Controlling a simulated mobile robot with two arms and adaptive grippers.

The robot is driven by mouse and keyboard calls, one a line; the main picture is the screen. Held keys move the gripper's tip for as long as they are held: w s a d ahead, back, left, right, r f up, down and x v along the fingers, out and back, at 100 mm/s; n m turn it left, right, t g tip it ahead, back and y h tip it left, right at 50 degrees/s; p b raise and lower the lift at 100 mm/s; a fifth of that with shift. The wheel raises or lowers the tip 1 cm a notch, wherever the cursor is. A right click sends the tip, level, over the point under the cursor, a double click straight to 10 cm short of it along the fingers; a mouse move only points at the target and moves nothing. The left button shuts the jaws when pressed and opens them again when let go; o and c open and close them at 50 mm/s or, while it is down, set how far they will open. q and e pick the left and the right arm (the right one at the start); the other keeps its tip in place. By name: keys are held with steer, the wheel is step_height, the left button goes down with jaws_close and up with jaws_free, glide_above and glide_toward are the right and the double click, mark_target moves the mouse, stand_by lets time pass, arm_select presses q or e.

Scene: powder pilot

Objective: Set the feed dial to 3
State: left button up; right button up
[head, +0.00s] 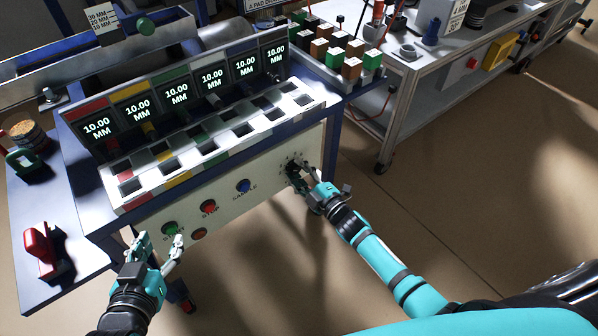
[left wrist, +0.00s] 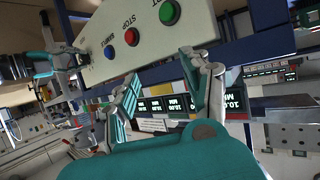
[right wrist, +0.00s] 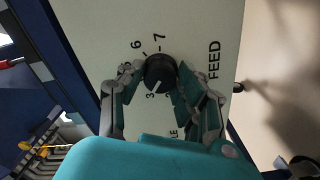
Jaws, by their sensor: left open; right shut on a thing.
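The feed dial (right wrist: 160,72) is a round black knob on the pale front panel, beside the word FEED. Its white pointer line points to the lower left, toward the printed 3; the 6 and 7 also show. Some other numbers are hidden by my fingers. My right gripper (right wrist: 153,82) is shut on the dial, with a finger on each side. In the head view, my right gripper (head: 301,171) is at the right end of the panel and covers much of the dial. My left gripper (head: 157,244) is open and empty, just in front of the panel's lower left.
The green START button (head: 169,228), red STOP button (head: 208,207) and blue SAMPLE button (head: 242,185) sit left of the dial. A red-handled stamp (head: 40,245) stands on the blue table at left. Colored blocks (head: 340,50) stand at the back. Floor is clear at right.

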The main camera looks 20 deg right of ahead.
arm_select(q)
steer(key=shift+w+r, duration=0.1)
steer(key=shift+r, duration=0.1)
arm_select(e)
steer(key=shift+s+f+n, duration=0.1)
steer(key=shift+n, duration=0.5)
arm_select(q)
steer(key=shift+d+r, duration=0.1)
steer(key=shift+w+r+t, duration=0.15)
steer(key=shift+w+t, duration=0.05)
steer(key=shift+t, duration=0.1)
arm_select(e)
steer(key=o, duration=1.1)
steer(key=shift+o, duration=0.2)
arm_select(q)
steer(key=shift+s, duration=0.1)
arm_select(e)
steer(key=v, duration=1.2)
